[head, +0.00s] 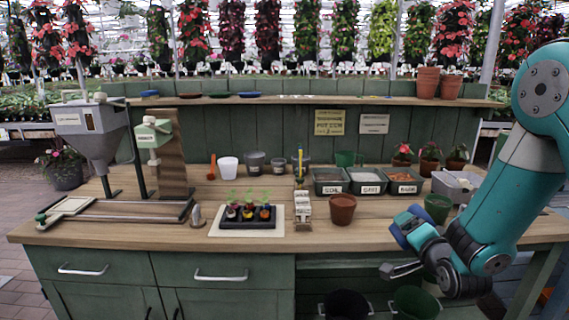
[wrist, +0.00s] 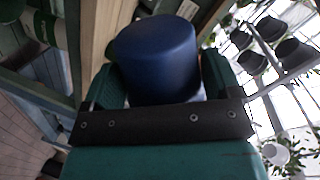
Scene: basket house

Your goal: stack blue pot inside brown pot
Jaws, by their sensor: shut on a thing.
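The blue pot (head: 406,222) is held in my gripper (head: 421,236), in front of the right part of the bench, and looks tilted onto its side. In the wrist view the blue pot (wrist: 160,55) fills the space between the two teal fingers of my gripper (wrist: 163,82), which are shut on it. The brown pot (head: 343,209) stands upright on the bench top near the front edge, to the left of my gripper and apart from it. Its inside is mostly hidden from this angle.
A green pot (head: 437,208) stands close behind my gripper. Labelled soil bins (head: 367,181) stand behind the brown pot. A seedling tray (head: 247,217) and a small printed carton (head: 303,208) are to its left. The wood between brown pot and carton is narrow.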

